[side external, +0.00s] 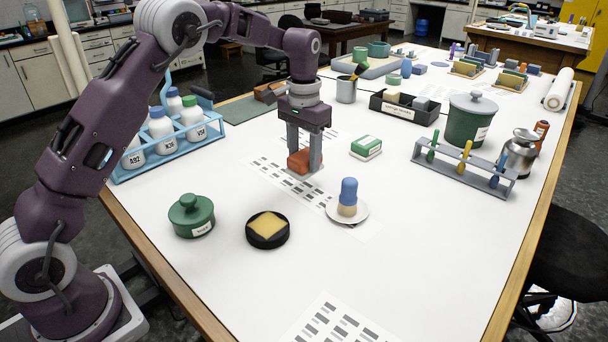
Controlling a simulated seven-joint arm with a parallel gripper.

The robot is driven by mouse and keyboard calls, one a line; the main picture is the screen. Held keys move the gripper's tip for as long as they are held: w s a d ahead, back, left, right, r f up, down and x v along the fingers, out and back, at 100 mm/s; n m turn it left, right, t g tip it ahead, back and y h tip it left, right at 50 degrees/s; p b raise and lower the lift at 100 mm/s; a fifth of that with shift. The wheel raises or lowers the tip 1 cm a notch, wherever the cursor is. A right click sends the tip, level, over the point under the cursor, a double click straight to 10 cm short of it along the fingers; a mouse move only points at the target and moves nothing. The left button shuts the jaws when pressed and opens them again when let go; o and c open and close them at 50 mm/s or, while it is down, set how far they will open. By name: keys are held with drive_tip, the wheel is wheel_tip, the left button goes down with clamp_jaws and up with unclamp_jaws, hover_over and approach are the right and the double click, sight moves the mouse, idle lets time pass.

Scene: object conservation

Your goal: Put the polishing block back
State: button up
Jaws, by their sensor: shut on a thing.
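My gripper (304,164) points down over the middle of the white table and is shut on an orange-brown block (301,159). The block is low over the printed sheet; I cannot tell whether it touches it. Which block is the polishing block is not marked legibly. A green-and-white block (366,147) lies on the table right of my gripper. A black open tray (404,117) with an unreadable front label stands behind it, with a beige block (391,97) and a grey block (420,103) inside. A yellow block (267,224) sits in a round black dish (268,241) at the front.
A green lidded pot (191,217) and a white saucer (336,213) with a blue-topped item (348,195) stand in front. A blue bottle rack (150,170) is left, a grey tool rack (465,174) right, a large green canister (470,122) behind. The front right is clear except for printed paper.

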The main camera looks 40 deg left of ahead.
wheel_tip(320, 180, down, 4)
drive_tip(key=shift+f, duration=0.1)
drive_tip(key=shift+f, duration=0.1)
drive_tip(key=o, duration=1.3)
